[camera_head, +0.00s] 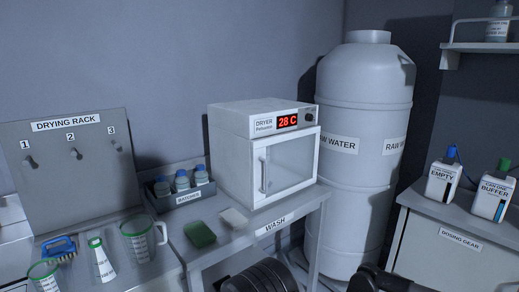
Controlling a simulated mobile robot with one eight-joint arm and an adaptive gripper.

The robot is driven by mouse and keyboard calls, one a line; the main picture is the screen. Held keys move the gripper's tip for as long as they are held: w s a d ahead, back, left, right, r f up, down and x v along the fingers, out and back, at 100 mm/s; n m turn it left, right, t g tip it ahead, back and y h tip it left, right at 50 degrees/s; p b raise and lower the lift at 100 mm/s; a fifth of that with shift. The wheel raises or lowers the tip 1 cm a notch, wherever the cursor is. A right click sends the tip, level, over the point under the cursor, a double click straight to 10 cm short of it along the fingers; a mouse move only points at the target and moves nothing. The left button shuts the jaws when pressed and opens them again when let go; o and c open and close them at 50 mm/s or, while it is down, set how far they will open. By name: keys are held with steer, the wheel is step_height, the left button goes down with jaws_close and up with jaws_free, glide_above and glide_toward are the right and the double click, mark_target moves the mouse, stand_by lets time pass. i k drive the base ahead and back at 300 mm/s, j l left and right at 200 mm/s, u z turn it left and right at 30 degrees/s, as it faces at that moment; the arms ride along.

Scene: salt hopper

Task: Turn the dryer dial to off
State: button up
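The dryer (240,165) is a white box on the wash bench, with a glass door and a vertical door handle on its front. The small dark dial (309,117) is right of the display, near the panel's right edge. It is too small to tell which way it points. My gripper is not in view, so its state does not show.
The wash bench (257,235) holds a green sponge (199,234), a pale block (233,217) and a crate of bottles (179,198) beside the dryer. A large raw water tank (365,100) stands close behind right. Floor space right of the bench is partly hidden.

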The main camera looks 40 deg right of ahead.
mark_target(309, 118)
steer(key=z, duration=1.45)
